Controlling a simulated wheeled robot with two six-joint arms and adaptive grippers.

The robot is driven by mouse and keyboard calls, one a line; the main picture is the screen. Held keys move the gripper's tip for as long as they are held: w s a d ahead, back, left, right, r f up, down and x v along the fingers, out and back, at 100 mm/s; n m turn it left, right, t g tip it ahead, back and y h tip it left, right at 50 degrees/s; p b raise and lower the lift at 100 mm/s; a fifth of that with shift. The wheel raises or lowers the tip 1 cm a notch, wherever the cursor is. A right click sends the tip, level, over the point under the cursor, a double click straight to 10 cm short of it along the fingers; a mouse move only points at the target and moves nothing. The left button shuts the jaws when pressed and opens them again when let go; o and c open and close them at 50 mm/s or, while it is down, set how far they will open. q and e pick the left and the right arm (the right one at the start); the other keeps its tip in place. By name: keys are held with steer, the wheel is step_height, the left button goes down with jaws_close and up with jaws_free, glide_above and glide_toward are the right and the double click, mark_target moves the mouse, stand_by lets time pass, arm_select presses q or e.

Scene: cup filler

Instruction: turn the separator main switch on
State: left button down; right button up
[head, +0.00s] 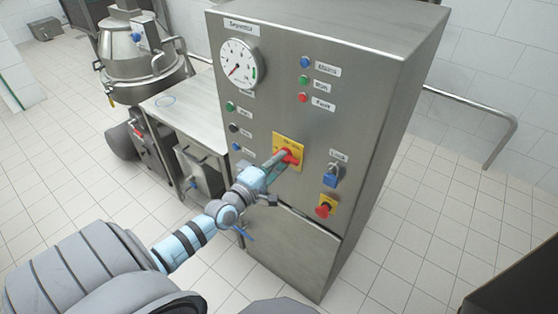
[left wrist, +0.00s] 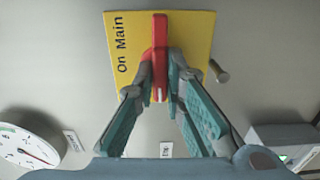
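The separator main switch is a red rotary handle (head: 290,155) on a yellow plate (head: 278,139) in the middle of the steel cabinet's front. My right gripper is not in view.
A steel table (head: 190,106) and a separator machine (head: 133,55) stand at left.

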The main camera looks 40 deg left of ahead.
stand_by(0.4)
arm_select(q)
steer(key=shift+m+p, duration=2.4)
steer(key=shift+m, duration=6.6)
steer(key=c, duration=1.7)
jaws_free()
steer(key=shift+o, duration=0.2)
